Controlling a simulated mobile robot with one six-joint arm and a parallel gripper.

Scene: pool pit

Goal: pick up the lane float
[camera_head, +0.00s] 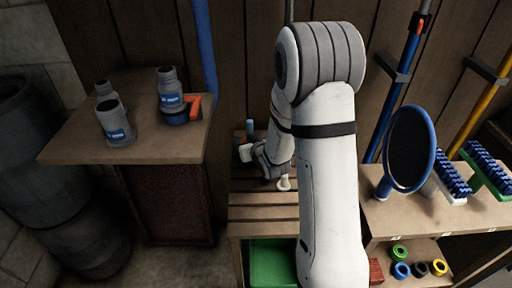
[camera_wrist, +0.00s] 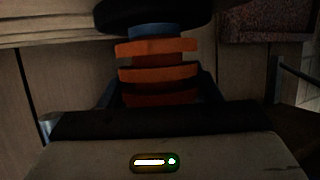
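An orange ribbed piece with a blue section (camera_wrist: 155,73), which looks like the lane float, lies straight ahead of my gripper in the wrist view. Dark fingers of my gripper (camera_wrist: 160,88) stand close at its left and right sides. I cannot tell whether they touch it. In the head view my gripper (camera_head: 258,157) is low over the slatted wooden bench (camera_head: 262,214), behind my arm. The float cannot be made out clearly there. A small white piece (camera_head: 284,184) shows just below my gripper.
A wooden cabinet (camera_head: 70,145) at left bears several grey bottles (camera_head: 117,123) and a blue-and-orange item (camera_head: 185,110). A shelf unit (camera_head: 430,213) at right holds a blue-rimmed oval paddle (camera_head: 408,150) and brushes (camera_head: 488,167). A green bin (camera_head: 270,262) is under the bench.

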